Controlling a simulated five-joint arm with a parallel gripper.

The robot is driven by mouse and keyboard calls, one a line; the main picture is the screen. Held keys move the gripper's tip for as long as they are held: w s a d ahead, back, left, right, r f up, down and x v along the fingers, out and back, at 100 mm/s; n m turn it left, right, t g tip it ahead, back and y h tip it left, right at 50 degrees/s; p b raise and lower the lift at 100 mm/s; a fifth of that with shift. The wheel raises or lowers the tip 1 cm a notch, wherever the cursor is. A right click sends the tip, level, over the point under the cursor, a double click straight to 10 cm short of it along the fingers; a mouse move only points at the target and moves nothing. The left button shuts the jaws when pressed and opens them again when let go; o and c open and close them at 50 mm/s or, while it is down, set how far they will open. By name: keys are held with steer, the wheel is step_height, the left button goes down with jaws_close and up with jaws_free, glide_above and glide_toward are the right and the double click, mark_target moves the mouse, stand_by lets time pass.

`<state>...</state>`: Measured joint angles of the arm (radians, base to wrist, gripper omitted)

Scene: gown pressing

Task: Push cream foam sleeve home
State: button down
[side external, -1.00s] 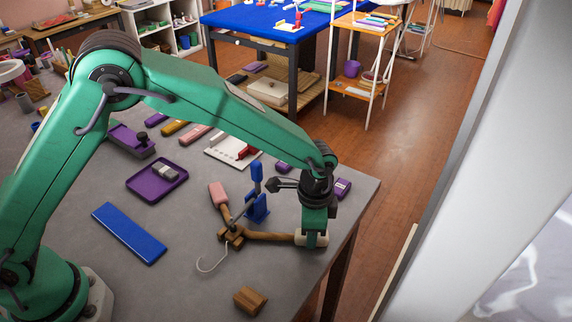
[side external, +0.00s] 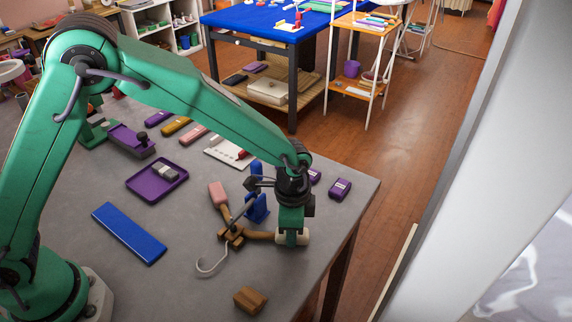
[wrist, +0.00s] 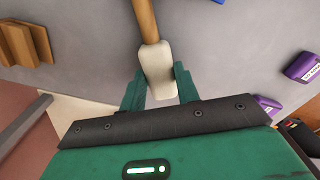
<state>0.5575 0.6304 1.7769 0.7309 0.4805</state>
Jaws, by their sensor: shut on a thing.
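The cream foam sleeve (side external: 305,237) is on the end of the right wooden hanger arm (side external: 260,235). In the wrist view the sleeve (wrist: 158,72) is in line with the wooden arm (wrist: 145,20), which enters its far end. My gripper (side external: 291,242) is shut on the sleeve, with a green finger on each side of it in the wrist view (wrist: 159,82). How far the arm reaches inside the sleeve is hidden. A pink sleeve (side external: 217,192) covers the other hanger arm. The metal hook (side external: 211,266) lies toward the front.
A blue stand (side external: 257,208) is just behind the hanger, close to my gripper. A wooden block (side external: 250,300) is in front. Purple blocks (side external: 340,189) lie behind right, near the table edge. A blue bar (side external: 129,233) and purple tray (side external: 158,178) are left.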

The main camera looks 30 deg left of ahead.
steer(key=c, duration=1)
jaws_free()
steer(key=shift+a, duration=0.1)
steer(key=shift+r, duration=3.85)
steer(key=shift+s+a+r, duration=0.1)
steer(key=shift+a+r, duration=0.3)
steer(key=shift+r, duration=0.15)
steer(key=s+a+r+n+t, duration=0.1)
steer(key=s+a+r+n, duration=0.15)
steer(key=a+r, duration=0.45)
steer(key=s+a+r+n+t, duration=0.2)
steer(key=s+a+r+n, duration=0.2)
steer(key=s+a, duration=0.3)
steer(key=s+a+r+n+t, duration=0.2)
steer(key=s+a+n, duration=0.3)
steer(key=s+a, duration=0.3)
steer(key=shift+a+r+t, duration=0.3)
steer(key=shift+a+r, duration=0.55)
steer(key=shift+a, duration=0.2)
